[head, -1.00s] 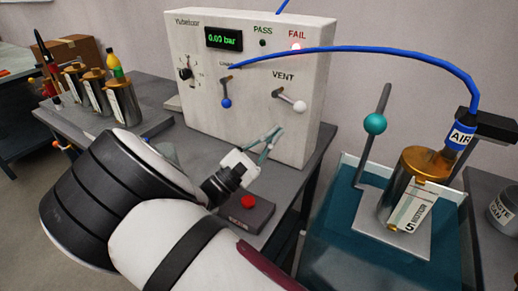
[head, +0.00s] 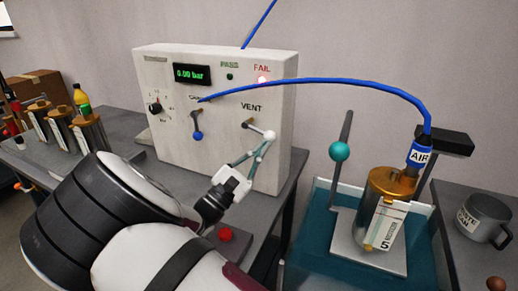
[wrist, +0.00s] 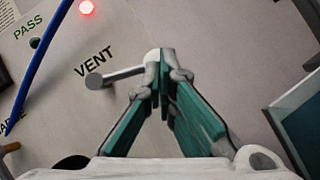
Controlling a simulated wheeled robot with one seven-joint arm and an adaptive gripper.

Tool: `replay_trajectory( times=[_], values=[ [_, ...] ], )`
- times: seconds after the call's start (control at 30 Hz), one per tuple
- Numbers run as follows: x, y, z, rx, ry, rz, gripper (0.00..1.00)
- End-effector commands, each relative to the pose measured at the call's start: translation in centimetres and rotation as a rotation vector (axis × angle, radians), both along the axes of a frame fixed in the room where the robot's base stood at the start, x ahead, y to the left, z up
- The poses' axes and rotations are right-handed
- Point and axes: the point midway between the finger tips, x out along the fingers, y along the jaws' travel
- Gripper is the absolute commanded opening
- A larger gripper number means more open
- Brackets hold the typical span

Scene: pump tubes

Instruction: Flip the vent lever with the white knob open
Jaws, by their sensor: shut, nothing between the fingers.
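The vent lever (head: 256,128) sticks out of the white panel (head: 220,80) under the VENT label, pointing right and slightly down. Its white knob (head: 270,135) is at the right end. My gripper (head: 262,143) is shut and empty, with its fingertips just at or below the knob. In the wrist view, my shut fingertips (wrist: 163,62) overlap the end of the lever arm (wrist: 122,74) and hide most of the knob (wrist: 151,55). I cannot tell if they touch it.
A lever with a blue knob (head: 197,135) hangs down to the left. The display (head: 192,74) reads 0.00 bar, and the FAIL lamp (head: 263,80) glows. A blue hose (head: 330,82) arches to the canister (head: 389,187) in the teal tank (head: 320,215) at right. A red button (head: 225,234) sits below my gripper.

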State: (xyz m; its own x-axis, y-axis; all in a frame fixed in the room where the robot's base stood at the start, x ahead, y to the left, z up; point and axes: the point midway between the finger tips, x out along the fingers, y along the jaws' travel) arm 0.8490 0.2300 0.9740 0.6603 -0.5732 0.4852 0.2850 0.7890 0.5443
Motion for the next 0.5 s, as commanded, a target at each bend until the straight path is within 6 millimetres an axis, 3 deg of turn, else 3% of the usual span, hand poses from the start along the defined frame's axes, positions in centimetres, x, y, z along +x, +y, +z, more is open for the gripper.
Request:
replay_trajectory(
  times=[0.5],
  values=[
    [-0.4, -0.9, 1.8, -0.245, 0.089, -0.002, 0.00]
  ],
)
